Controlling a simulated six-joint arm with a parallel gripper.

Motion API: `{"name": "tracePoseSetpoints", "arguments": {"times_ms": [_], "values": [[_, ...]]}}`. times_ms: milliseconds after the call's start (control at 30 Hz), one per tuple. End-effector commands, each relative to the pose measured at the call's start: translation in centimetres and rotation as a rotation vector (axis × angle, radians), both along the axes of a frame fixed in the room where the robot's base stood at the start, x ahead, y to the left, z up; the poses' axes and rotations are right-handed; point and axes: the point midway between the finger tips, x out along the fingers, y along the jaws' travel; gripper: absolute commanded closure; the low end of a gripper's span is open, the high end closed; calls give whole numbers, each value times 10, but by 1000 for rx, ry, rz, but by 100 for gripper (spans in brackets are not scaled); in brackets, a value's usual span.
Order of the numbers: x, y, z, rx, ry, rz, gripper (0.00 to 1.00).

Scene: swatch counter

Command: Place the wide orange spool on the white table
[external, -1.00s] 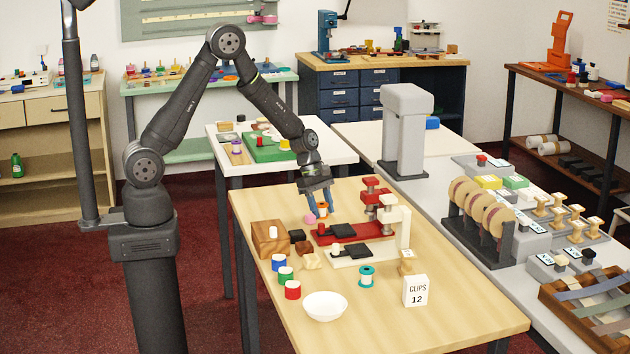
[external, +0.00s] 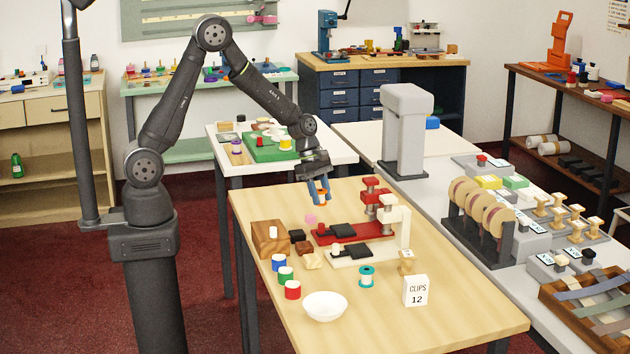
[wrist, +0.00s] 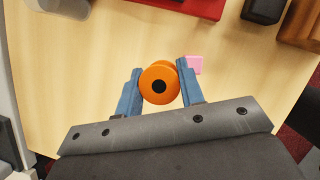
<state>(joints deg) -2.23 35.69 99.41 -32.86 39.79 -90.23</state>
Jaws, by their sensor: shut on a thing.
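The orange spool (wrist: 159,83) sits between the two blue fingers of my gripper (wrist: 160,90) in the wrist view, its round end with a dark centre hole facing the camera. In the external view my gripper (external: 319,190) is shut on the orange spool (external: 322,199), holding it above the far part of the wooden table. The white table (external: 222,161) stands behind the wooden one, to the left of my gripper.
The wooden table (external: 440,300) holds a pink piece (external: 311,218), red and white presses, a wooden block (external: 268,238), several coloured spools, a white bowl (external: 325,306) and a clips card (external: 416,290). A grey machine (external: 404,130) stands to the right. The white table's front strip looks bare.

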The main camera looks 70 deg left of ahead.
Motion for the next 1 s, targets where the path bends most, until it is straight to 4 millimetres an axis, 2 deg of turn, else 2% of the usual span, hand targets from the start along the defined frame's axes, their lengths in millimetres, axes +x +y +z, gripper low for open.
{"name": "tracePoseSetpoints", "arguments": {"times_ms": [33, 200, 500, 767, 867, 1000], "values": [[-8, -11, 8, 0, -3, -6, 90], [-29, -43, 30, 0, -3, -6, 90], [-55, -78, 56, 0, -1, -4, 90], [-58, -83, 60, 0, 2, -19, 90], [-55, -81, 57, 1, 2, -74, 90], [-46, -74, 50, -1, 4, -236, 90]]}}
